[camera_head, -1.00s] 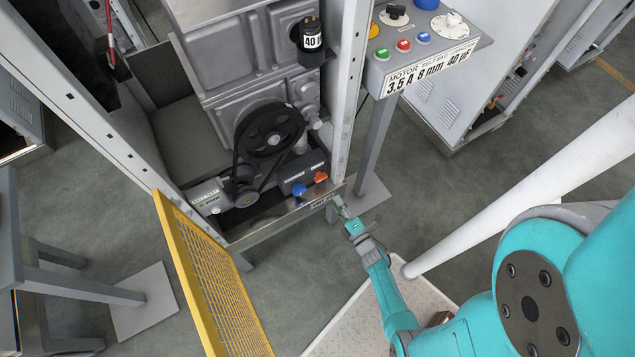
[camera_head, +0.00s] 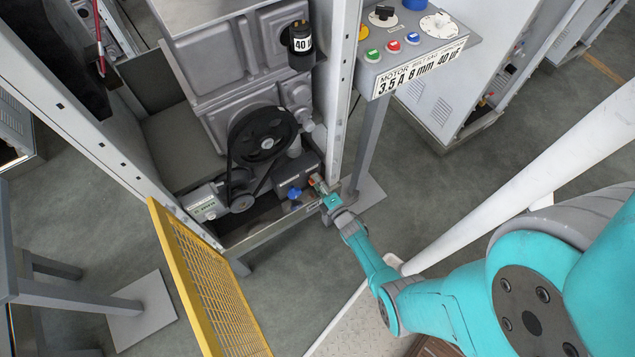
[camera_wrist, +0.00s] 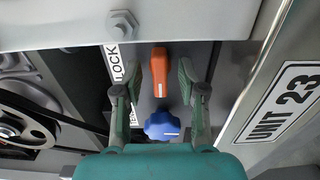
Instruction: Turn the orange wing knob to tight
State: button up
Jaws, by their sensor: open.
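The orange wing knob (camera_wrist: 160,72) is upright in the wrist view, between the two open fingers of my gripper (camera_wrist: 172,78). A gap shows on each side of it, wider on the right, so I see no contact. In the head view only a bit of the orange knob (camera_head: 312,182) shows beside my gripper (camera_head: 319,186). A blue knob (camera_wrist: 162,125) sits just below the orange one in the wrist view; it also shows in the head view (camera_head: 295,193). A label ending in "LOCK" (camera_wrist: 118,62) is left of the orange knob, partly hidden by a finger.
A metal ledge with a bolt (camera_wrist: 122,22) runs across the top of the wrist view. A "UNIT 23" plate (camera_wrist: 284,102) is on the right. The belt and pulley (camera_head: 262,136) are left of the knobs. A yellow mesh guard (camera_head: 205,285) stands open in front.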

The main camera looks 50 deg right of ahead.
jog(key=shift+c, duration=0.3)
grip_shut()
jog(key=shift+m, duration=0.4)
jog(key=m, duration=0.3)
jog(key=shift+m, duration=0.3)
jog(key=m, duration=0.4)
jog(key=shift+w+m, duration=0.1)
jog(key=shift+m, duration=0.2)
jog(key=m, duration=0.8)
jog(key=shift+d+r+m, duration=0.1)
jog(key=shift+m, duration=0.5)
